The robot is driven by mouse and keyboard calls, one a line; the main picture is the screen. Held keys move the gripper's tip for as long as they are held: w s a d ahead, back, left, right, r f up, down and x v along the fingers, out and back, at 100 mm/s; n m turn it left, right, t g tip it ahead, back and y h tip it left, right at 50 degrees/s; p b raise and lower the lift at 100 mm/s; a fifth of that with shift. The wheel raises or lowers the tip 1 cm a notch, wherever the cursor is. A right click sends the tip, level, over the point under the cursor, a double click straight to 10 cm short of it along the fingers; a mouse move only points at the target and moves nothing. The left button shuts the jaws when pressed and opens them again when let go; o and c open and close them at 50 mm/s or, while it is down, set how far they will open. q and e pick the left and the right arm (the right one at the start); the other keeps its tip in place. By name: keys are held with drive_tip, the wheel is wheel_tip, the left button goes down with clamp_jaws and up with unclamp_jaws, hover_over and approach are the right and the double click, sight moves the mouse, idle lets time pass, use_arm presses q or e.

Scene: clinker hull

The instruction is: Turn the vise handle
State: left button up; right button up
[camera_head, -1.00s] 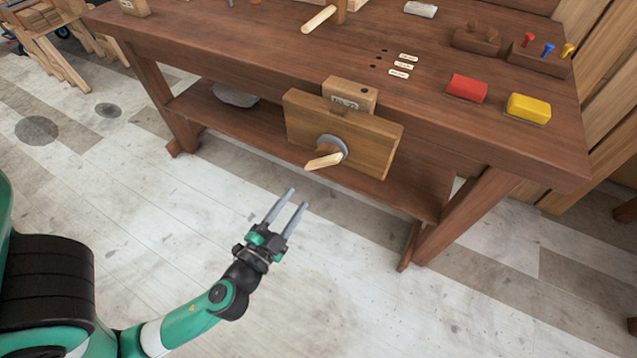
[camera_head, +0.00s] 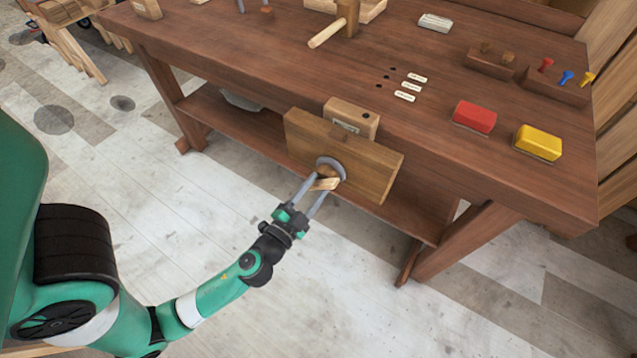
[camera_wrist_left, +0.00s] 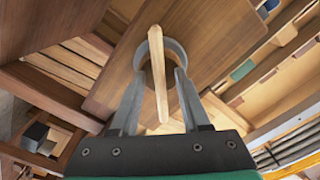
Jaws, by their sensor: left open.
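The vise handle (camera_head: 325,184) is a pale wooden bar on a grey round collar (camera_head: 332,166). The collar sits on the front of the wooden vise jaw (camera_head: 365,167) at the workbench's near edge. My left gripper (camera_head: 316,186) is open at the handle, one finger on each side of it. In the left wrist view the handle (camera_wrist_left: 157,75) stands nearly upright between the two fingers (camera_wrist_left: 158,103), with visible gaps to both. The grey collar (camera_wrist_left: 176,52) shows behind it. My right gripper is not in view.
The brown workbench (camera_head: 300,60) has a red block (camera_head: 475,116), a yellow block (camera_head: 538,143), a wooden mallet (camera_head: 336,25) and coloured pegs (camera_head: 566,77) on top. A lower shelf (camera_head: 240,125) runs beneath. The floor (camera_head: 400,320) in front is clear.

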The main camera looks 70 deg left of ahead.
use_arm(q)
drive_tip(key=shift+d, duration=0.1)
drive_tip(key=shift+s, duration=0.1)
drive_tip(key=shift+c, duration=0.9)
clamp_jaws()
drive_tip(key=m, duration=0.4)
drive_tip(key=shift+r+m+p, duration=0.1)
drive_tip(key=shift+m+p, duration=0.2)
drive_tip(key=shift+p, duration=0.1)
drive_tip(key=shift+r+m+p, duration=0.1)
drive_tip(key=shift+m+p, duration=0.2)
drive_tip(key=shift+m, duration=1.3)
drive_tip(key=shift+r, duration=0.1)
